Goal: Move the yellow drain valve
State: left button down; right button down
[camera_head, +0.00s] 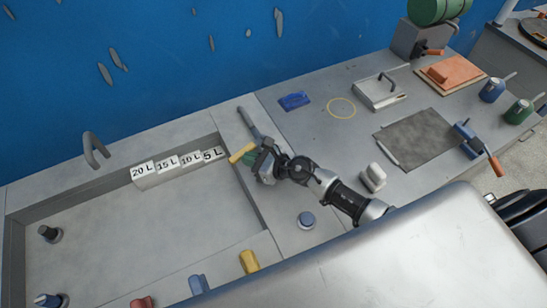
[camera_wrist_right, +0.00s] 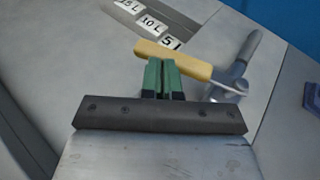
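The yellow-handled valve (camera_head: 243,153) sits at the right rim of the sunken basin, beside a grey spout (camera_head: 249,124). In the right wrist view its yellow bar (camera_wrist_right: 175,61) lies crosswise, joined at the right to a grey metal fitting (camera_wrist_right: 234,74). My right gripper (camera_head: 254,160) is right at the bar; its green fingertips (camera_wrist_right: 161,64) are close together at the bar's near side. The bar runs across the fingers rather than between them. Whether they touch it I cannot tell. A second yellow knob (camera_head: 249,261) stands on the front rim. My left gripper is not in view.
Label blocks (camera_head: 167,163) line the basin's (camera_head: 140,225) back edge. Blue (camera_head: 198,284) and red (camera_head: 142,302) knobs stand at the front. The right counter holds a blue block (camera_head: 294,100), a lidded tray (camera_head: 380,92), a dark mat (camera_head: 418,138) and a white-grey block (camera_head: 373,178).

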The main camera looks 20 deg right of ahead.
jog(key=shift+w+a, duration=0.6)
jog(key=shift+a, duration=0.15)
jog(key=shift+w+a, duration=0.2)
jog(key=shift+w, duration=0.3)
